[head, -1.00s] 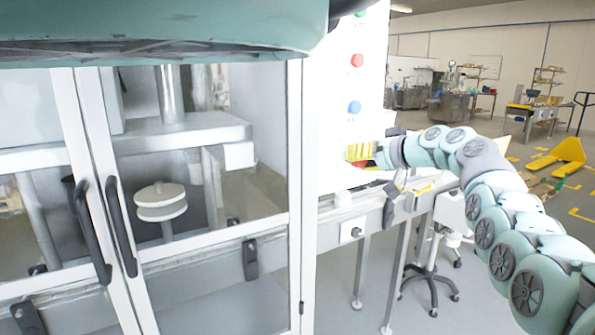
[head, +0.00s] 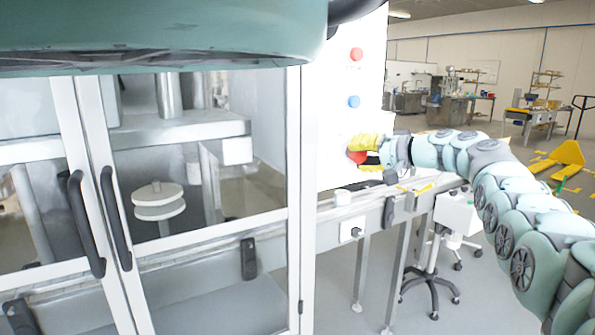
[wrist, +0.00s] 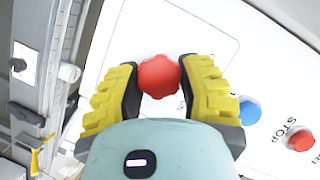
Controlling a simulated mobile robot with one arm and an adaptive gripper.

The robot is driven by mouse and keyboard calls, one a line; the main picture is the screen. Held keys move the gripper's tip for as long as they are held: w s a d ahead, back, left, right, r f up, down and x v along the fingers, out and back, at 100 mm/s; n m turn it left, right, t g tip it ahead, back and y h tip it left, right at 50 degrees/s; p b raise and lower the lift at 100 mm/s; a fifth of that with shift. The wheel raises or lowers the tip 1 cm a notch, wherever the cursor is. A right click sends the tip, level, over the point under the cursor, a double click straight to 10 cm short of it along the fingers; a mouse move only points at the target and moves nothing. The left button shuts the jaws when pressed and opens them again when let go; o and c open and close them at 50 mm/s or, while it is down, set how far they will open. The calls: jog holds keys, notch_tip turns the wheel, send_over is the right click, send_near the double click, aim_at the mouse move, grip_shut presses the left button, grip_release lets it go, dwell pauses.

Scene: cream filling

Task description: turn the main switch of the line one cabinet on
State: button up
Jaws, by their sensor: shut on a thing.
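The main switch is a red, lobed knob (wrist: 159,76) on the white cabinet panel in the wrist view. My gripper (wrist: 160,80), with yellow-and-black ribbed fingers, has one finger on each side of the knob and is shut on it. In the head view my gripper (head: 366,146) is at the cabinet face, and part of the red knob (head: 357,157) shows below the yellow finger. The finger hides the rest there. I cannot read any on or off marking.
A blue button (wrist: 249,112) and a red STOP button (wrist: 298,138) stick out beside the right finger. A glass-doored machine (head: 190,140) with black handles stands left of the panel. A metal conveyor rail (head: 370,205) runs below my gripper.

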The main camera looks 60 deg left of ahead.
jog(key=shift+f, duration=0.1)
jog(key=o, duration=1.2)
jog(key=shift+a, duration=0.1)
jog(key=shift+c, duration=0.2)
jog(key=v, duration=1.2)
